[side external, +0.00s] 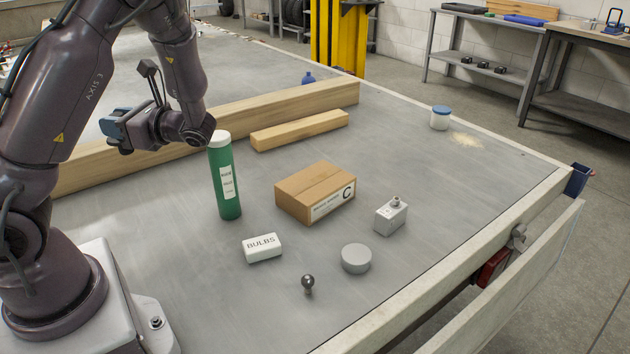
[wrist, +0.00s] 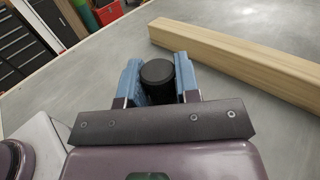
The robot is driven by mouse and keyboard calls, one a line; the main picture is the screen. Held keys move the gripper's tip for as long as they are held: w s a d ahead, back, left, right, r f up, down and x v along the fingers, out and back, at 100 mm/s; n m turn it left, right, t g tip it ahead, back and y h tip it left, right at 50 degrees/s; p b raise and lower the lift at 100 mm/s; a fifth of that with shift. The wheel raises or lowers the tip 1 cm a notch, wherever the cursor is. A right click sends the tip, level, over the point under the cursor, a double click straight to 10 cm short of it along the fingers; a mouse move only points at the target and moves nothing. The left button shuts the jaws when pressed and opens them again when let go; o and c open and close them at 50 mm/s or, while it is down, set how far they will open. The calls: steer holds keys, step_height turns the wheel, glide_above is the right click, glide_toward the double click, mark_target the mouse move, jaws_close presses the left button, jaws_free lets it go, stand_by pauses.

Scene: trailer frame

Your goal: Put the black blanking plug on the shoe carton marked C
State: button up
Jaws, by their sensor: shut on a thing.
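The black blanking plug (wrist: 157,74) is a short black cylinder between the blue jaws in the wrist view. My gripper (wrist: 157,82) is shut on it. In the side external view my gripper (side external: 116,128) is raised at the left, and I cannot make out the plug there. The shoe carton marked C (side external: 303,185) is a brown cardboard box with a white label on its front. It rests on the grey deck, well to the right of my gripper, with its top clear.
A tall green tube (side external: 225,178) stands between my gripper and the carton. A white BULBS box (side external: 262,248), a grey disc (side external: 355,258), a ball hitch (side external: 308,284) and a grey metal box (side external: 391,216) lie in front. A wood block (side external: 300,130) and a long beam (side external: 285,105) are behind.

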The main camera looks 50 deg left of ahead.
step_height(320, 180, up, 2)
steer(key=shift+w+r, duration=0.1)
steer(key=shift+w, duration=0.05)
steer(key=w+d+m+t+y, duration=0.1)
steer(key=w+d+m+t, duration=0.65)
steer(key=w+t, duration=0.4)
steer(key=w+d+m+t, duration=0.75)
steer(key=w+t, duration=0.35)
steer(key=w, duration=0.2)
glide_above(316, 181)
steer(key=shift+g+y, duration=0.25)
steer(key=shift+y, duration=0.05)
step_height(316, 181, down, 15)
steer(key=shift+a+f, duration=0.1)
steer(key=shift+f, duration=1.55)
